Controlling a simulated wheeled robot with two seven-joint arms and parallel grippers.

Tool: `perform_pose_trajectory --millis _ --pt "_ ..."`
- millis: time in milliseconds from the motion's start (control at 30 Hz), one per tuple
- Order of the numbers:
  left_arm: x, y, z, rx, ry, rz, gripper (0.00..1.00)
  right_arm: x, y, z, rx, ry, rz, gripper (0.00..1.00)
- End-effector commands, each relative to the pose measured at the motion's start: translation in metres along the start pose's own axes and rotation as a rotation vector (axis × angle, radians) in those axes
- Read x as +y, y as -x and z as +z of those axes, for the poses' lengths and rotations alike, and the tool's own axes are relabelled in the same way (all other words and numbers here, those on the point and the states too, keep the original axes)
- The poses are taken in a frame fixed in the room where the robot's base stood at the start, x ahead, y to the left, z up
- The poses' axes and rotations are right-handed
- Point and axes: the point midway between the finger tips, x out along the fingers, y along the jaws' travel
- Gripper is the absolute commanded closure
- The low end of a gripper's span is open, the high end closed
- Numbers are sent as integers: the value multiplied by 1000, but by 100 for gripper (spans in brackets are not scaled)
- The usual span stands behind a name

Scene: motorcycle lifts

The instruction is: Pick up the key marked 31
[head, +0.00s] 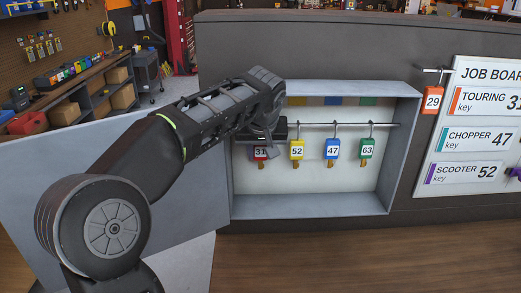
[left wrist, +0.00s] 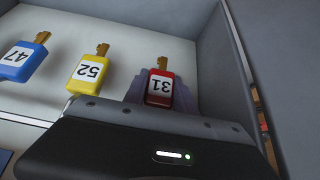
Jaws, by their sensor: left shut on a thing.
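The key marked 31 has a red tag (head: 261,153) and hangs at the left end of the rail in the wall cabinet. Its upper part is hidden behind my left gripper (head: 268,136) in the head view. In the left wrist view the red 31 tag (left wrist: 159,88) appears upside down with its brass key above it. My left gripper (left wrist: 160,100) is shut on this red tag, with grey finger surfaces on both sides of it. My right gripper is in neither view.
The yellow 52 key (head: 297,150), blue 47 key (head: 332,149) and green 63 key (head: 366,149) hang to the right on the same rail (head: 345,124). The cabinet's frame (head: 310,206) surrounds them. An orange 29 tag (head: 432,100) hangs outside, beside the job board (head: 487,125).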

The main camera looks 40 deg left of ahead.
Motion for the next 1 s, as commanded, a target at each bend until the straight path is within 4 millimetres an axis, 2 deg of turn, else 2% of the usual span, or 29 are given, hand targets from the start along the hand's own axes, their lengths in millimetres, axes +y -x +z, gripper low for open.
perform_pose_trajectory --millis 433,667,867,1000 --pt "0 1 -1 1 0 0 100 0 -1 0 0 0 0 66" --pt "0 12 -8 3 0 1 100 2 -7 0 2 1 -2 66" --pt "0 27 21 3 -1 4 100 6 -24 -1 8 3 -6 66" --pt "0 44 51 3 -2 4 100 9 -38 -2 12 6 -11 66"
